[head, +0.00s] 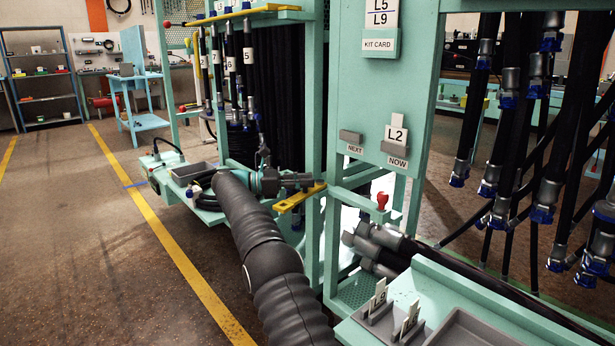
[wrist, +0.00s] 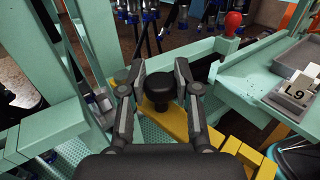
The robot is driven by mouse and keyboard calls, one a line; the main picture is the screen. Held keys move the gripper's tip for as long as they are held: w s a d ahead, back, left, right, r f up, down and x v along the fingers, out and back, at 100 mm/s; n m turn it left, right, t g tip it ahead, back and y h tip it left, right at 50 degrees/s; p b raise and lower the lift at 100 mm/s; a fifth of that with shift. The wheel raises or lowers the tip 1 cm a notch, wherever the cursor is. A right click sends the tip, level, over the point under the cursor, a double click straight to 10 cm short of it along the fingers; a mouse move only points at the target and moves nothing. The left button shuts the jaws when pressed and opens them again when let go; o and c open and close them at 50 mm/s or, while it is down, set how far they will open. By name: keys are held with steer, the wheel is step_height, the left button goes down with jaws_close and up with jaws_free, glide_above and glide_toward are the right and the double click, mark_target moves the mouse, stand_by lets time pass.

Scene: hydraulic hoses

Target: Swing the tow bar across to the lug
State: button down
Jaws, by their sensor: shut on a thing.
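The tow bar appears to be the yellow bar (head: 299,197) beside the green frame post; it also shows in the wrist view (wrist: 178,124). A black upright knob (wrist: 161,90) stands on it. My gripper (head: 308,181) reaches in from the left at the bar. In the wrist view my gripper (wrist: 161,82) has one finger on each side of the knob and is shut on it. The fingers hide part of the bar. I cannot tell for sure which part is the lug.
A red knob (head: 382,200) stands on the green rail to the right. A green ledge (head: 450,290) with label cards and grey trays is at front right. Hoses with blue-capped ends (head: 487,180) hang at right. The floor (head: 110,250) on the left is clear.

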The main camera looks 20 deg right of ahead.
steer(key=shift+w, duration=0.1)
stand_by(0.4)
steer(key=c, duration=0.8)
jaws_free()
steer(key=shift+d, duration=0.1)
